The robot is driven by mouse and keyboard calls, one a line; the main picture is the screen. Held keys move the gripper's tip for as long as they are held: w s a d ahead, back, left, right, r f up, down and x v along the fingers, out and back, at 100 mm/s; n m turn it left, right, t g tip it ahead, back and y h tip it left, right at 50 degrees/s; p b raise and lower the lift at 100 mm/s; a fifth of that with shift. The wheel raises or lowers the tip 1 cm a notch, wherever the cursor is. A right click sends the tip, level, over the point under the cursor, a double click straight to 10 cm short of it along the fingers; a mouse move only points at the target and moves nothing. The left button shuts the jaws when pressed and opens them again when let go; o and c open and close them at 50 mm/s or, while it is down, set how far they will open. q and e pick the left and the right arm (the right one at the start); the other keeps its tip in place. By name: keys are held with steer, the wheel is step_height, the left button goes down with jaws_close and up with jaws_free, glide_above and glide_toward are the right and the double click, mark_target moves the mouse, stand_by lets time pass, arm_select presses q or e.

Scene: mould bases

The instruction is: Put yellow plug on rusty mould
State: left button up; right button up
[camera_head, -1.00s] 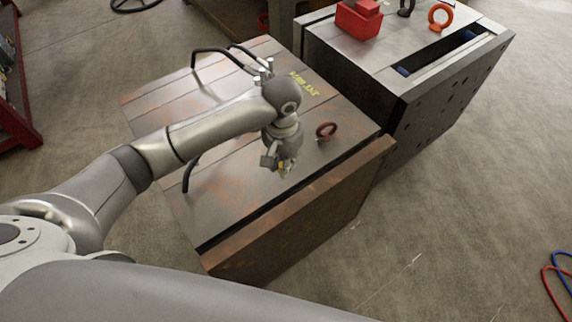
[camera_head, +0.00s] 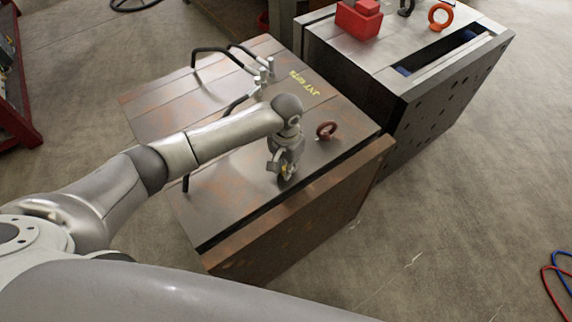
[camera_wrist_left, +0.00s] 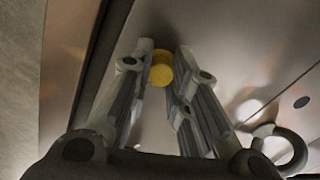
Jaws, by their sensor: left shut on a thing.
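The rusty mould (camera_head: 215,215) is a large grey block with brown rust patches and rusty sides, in the middle of the head view. My left gripper (camera_head: 285,178) points down near its front right edge. It is shut on the yellow plug (camera_wrist_left: 160,70), a small round piece pinched between the fingertips in the left wrist view. In the head view only a speck of yellow shows at the fingers. The plug is low, close to the mould top. I cannot tell whether it touches. My right gripper is not in view.
A dark red lifting ring (camera_head: 326,130) stands on the mould just right of my gripper. Bent black pipes (camera_head: 210,52) rise at its back and left. A second grey mould (camera_head: 440,90) with a red block (camera_head: 358,20) and an orange ring (camera_head: 440,15) stands behind right.

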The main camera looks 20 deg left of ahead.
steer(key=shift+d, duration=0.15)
arm_select(q)
steer(key=o, duration=0.7)
steer(key=shift+f, duration=0.15)
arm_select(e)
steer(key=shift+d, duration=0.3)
arm_select(q)
step_height(320, 180, up, 12)
steer(key=shift+r, duration=0.2)
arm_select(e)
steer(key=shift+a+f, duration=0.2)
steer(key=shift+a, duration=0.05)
arm_select(q)
steer(key=shift+f, duration=0.1)
